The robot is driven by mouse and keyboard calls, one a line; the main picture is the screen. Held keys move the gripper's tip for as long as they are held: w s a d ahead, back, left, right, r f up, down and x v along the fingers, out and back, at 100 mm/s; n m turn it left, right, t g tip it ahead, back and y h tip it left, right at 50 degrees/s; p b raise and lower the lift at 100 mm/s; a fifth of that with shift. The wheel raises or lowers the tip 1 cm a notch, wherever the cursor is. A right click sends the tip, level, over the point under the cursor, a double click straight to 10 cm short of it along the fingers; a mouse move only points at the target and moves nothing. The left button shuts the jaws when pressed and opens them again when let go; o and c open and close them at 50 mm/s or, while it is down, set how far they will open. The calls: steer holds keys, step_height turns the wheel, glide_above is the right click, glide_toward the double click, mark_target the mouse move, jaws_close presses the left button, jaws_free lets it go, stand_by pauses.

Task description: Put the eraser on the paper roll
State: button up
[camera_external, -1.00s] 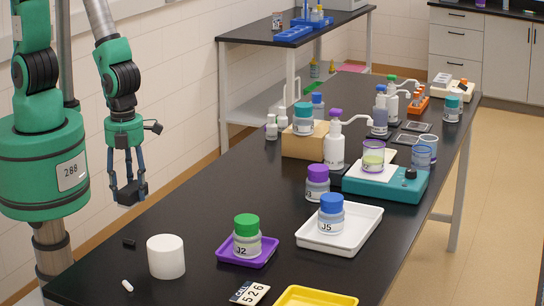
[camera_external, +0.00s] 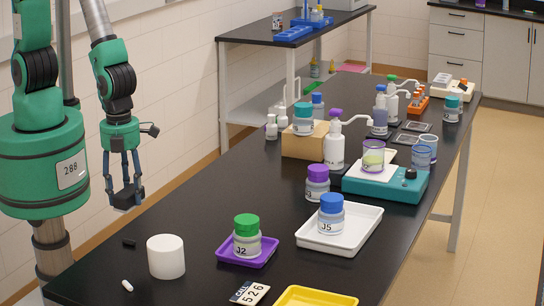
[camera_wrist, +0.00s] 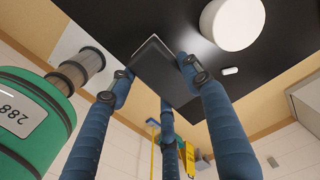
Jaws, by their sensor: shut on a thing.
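The paper roll (camera_external: 166,257) is a white cylinder standing upright near the front left of the black table. It shows as a white round shape in the wrist view (camera_wrist: 232,22). My gripper (camera_external: 125,190) is beyond the table's left edge in the picture, up and to the left of the roll. Its blue fingers are shut on a dark block, which I take to be the eraser (camera_external: 127,199). In the wrist view the eraser (camera_wrist: 165,72) sits between the fingers, apart from the roll. Part of it is hidden by the fingers.
A small black piece (camera_external: 129,243) and a small white bar (camera_external: 127,286) lie by the roll. To its right are a purple tray (camera_external: 262,262) with a green-capped jar, a number card (camera_external: 250,293), a yellow tray (camera_external: 318,297) and a white tray (camera_external: 365,235).

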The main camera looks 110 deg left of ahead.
glide_above(161, 241)
steer(key=shift+w+f, duration=0.1)
steer(key=shift+f, duration=0.5)
steer(key=shift+f+p, duration=0.35)
steer(key=shift+f, duration=1.4)
steer(key=shift+f, duration=0.15)
steer(key=o, duration=1.1)
steer(key=shift+o, duration=0.2)
